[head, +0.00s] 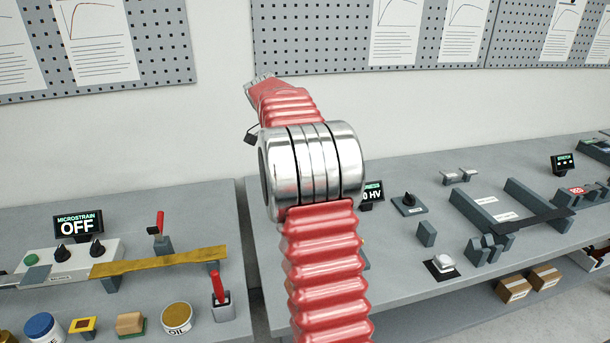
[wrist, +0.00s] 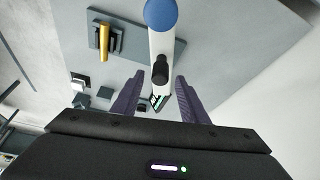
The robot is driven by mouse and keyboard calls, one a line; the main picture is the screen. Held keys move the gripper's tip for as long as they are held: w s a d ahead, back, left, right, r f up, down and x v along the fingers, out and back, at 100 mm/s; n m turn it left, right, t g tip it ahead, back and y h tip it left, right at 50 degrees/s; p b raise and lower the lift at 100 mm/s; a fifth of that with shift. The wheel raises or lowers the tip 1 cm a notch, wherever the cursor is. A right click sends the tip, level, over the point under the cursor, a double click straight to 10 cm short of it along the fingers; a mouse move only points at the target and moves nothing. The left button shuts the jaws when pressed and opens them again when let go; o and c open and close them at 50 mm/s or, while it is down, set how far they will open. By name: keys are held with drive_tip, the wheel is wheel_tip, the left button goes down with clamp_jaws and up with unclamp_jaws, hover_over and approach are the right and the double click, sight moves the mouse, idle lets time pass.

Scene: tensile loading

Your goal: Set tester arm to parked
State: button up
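In the wrist view a white arm (wrist: 164,46) with a blue rounded end (wrist: 161,13) runs down the middle; it looks like the tester arm. A black knob-like part (wrist: 160,72) sits on its lower end. My gripper (wrist: 159,78) is open, with one dark purple finger on each side of the black part. I see gaps on both sides, and cannot tell the depth between fingers and part. In the head view my red arm hides the tester; only part of its display (head: 373,191), reading "0 HV", shows.
In the head view a black dial box (head: 409,204) and small grey blocks (head: 426,233) stand right of the display. A left bench (head: 190,205) carries other equipment.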

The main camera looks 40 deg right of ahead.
drive_tip(key=v, duration=1.1)
drive_tip(key=shift+r, duration=0.3)
drive_tip(key=s+a+f+n+t+y, duration=0.1)
drive_tip(key=s+a+f+n+t, duration=0.1)
drive_tip(key=a+f+n, duration=0.8)
drive_tip(key=s+a+f+n+t+y, duration=0.1)
drive_tip(key=s+a+n, duration=0.4)
drive_tip(key=s+a, duration=0.6)
drive_tip(key=s+a+f+n+t+y, duration=0.1)
drive_tip(key=s+a+n+t, duration=0.3)
drive_tip(key=s+a, duration=0.7)
drive_tip(key=a+n+y, duration=0.1)
drive_tip(key=a+n, duration=0.1)
drive_tip(key=a, duration=0.3)
drive_tip(key=shift+n, duration=0.3)
